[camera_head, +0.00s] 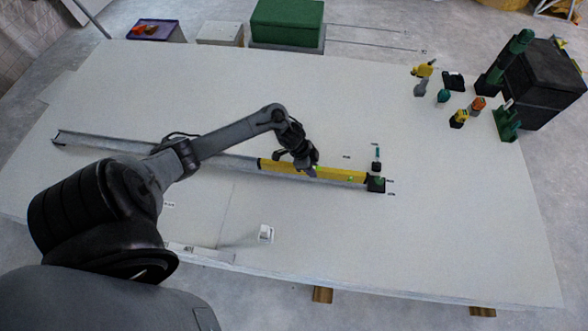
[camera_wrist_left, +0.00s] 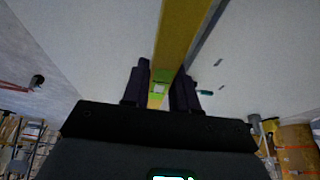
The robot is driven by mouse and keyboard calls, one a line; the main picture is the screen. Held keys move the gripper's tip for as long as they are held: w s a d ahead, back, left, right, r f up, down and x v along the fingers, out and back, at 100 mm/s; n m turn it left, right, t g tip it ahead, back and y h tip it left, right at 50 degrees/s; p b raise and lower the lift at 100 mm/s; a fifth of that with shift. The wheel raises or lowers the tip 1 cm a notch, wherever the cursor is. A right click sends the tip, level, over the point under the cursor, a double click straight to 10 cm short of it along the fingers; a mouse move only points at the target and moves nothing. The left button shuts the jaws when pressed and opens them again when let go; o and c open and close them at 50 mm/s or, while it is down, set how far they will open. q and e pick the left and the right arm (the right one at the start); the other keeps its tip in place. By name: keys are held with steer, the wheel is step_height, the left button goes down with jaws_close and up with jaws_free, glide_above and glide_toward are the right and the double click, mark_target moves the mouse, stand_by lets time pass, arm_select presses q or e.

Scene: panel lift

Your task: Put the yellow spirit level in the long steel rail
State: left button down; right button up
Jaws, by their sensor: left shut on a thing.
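The yellow spirit level (camera_head: 338,175) lies along the right part of the long steel rail (camera_head: 100,142), its right end close to a dark block (camera_head: 376,184). I cannot tell whether it is seated in the rail or just above it. My left gripper (camera_head: 306,169) is shut on the level near its middle. In the left wrist view the level (camera_wrist_left: 181,30) runs between the two dark fingers of the gripper (camera_wrist_left: 160,90), with a green vial in it. The rail's grey edge (camera_wrist_left: 206,35) runs beside it. My right gripper is not in view.
The large white panel (camera_head: 450,230) is mostly clear. Several small tools and a black box (camera_head: 545,85) stand at its far right. A green crate (camera_head: 287,22) is behind the far edge.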

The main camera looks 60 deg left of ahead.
arm_select(q)
steer(key=a+f+b, duration=0.2)
steer(key=a+f, duration=0.1)
steer(key=s+a+f+b, duration=0.1)
steer(key=a+f+b, duration=0.2)
steer(key=s+a+f+b, duration=0.1)
steer(key=a+f+b, duration=0.2)
steer(key=shift+s+a+f, duration=0.1)
steer(key=shift+a+f, duration=0.1)
steer(key=shift+f, duration=0.2)
